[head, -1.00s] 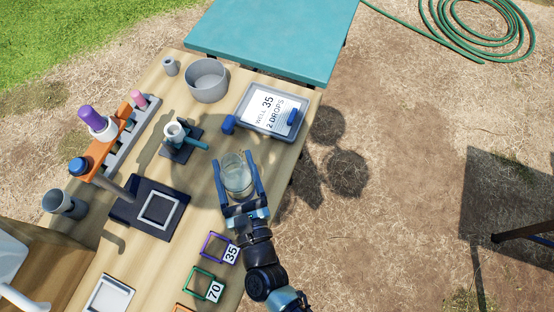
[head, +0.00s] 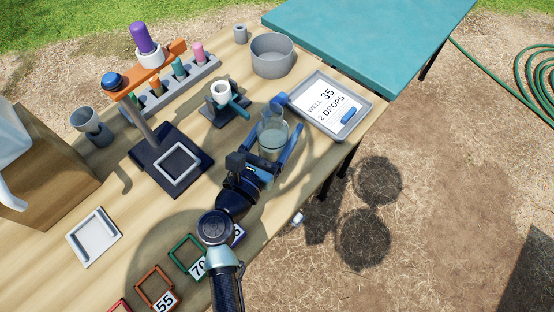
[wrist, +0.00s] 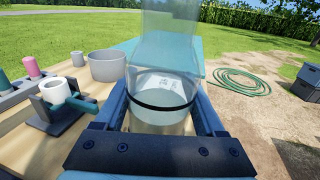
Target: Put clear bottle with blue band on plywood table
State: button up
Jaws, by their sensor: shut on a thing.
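The clear bottle (head: 273,142) is see-through, with liquid in its lower part. In the wrist view the bottle (wrist: 163,75) stands upright between the fingers, with a thin dark band around it; its top is cut off by the frame. My gripper (head: 279,129) is shut on the bottle from both sides, and it also fills the bottom of the wrist view (wrist: 160,110). The plywood table (head: 130,185) lies under the bottle, near its right edge. I cannot tell whether the bottle's base touches the tabletop.
A tray with a "WELL 35 2 DROPS" card (head: 362,110) is just right of the bottle. A small clamp stand (head: 222,97) is left. A grey bowl (head: 272,56), an orange-armed stand (head: 150,145) and numbered square frames (head: 155,286) share the tabletop. A teal table (head: 375,30) adjoins behind.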

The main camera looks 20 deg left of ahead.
notch_tip(320, 180, down, 7)
jog(key=shift+b, duration=1.1)
jog(key=shift+f, duration=0.2)
jog(key=o, duration=1.5)
jog(key=shift+o, duration=0.2)
jog(key=shift+r, duration=0.2)
jog(key=s, duration=1)
jog(key=shift+s+a+f, duration=0.1)
jog(key=shift+s+a, duration=0.2)
jog(key=shift+a, duration=0.1)
jog(key=shift+s+a+b, duration=0.1)
jog(key=shift+s+b, duration=0.2)
jog(key=shift+s, duration=0.4)
